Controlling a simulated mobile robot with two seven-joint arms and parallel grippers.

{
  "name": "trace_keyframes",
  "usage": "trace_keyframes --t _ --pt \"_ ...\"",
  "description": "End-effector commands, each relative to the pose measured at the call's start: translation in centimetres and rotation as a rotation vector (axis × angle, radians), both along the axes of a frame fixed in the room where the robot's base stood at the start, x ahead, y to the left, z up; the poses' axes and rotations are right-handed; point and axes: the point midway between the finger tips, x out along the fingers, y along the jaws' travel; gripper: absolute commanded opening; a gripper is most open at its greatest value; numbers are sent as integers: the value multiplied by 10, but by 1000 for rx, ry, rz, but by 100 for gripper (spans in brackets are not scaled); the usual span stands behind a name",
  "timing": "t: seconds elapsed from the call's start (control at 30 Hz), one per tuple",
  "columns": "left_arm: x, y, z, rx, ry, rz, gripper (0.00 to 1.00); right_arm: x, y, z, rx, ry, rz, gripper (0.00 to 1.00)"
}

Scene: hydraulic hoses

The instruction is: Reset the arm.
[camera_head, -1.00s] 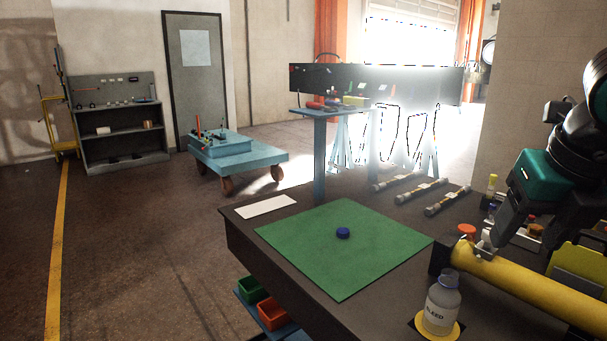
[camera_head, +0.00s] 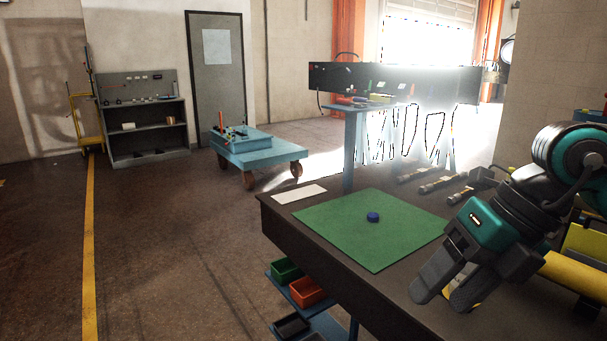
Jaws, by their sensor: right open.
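My right gripper (camera_head: 447,298) comes in from the right and hangs over the right part of the dark workbench. I cannot tell how far the fingers are above the bench. My left gripper is not in view.
A green mat (camera_head: 345,235) with a small blue cap (camera_head: 373,217) lies on the bench, left of my right gripper. Several hose pieces (camera_head: 440,184) lie behind. A white card (camera_head: 299,194) lies at the back left corner. Green (camera_head: 286,270) and orange (camera_head: 306,292) bins sit below the bench edge.

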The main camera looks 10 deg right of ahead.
Motion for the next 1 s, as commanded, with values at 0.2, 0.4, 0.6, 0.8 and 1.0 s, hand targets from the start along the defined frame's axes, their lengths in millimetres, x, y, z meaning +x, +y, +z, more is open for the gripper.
trace_keyframes --t 0.2,0.4,0.6,0.8,1.0 --pt "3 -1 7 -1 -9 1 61 -21 103 -5 621 163 180 61" --pt "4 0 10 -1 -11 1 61 -5 141 18 1262 277 5 61" --pt "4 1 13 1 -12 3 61 48 115 -17 1727 364 -535 61" --pt "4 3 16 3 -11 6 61 64 64 -145 1839 465 -1314 61" --pt "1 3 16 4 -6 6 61 8 40 -273 1644 592 -1932 61"
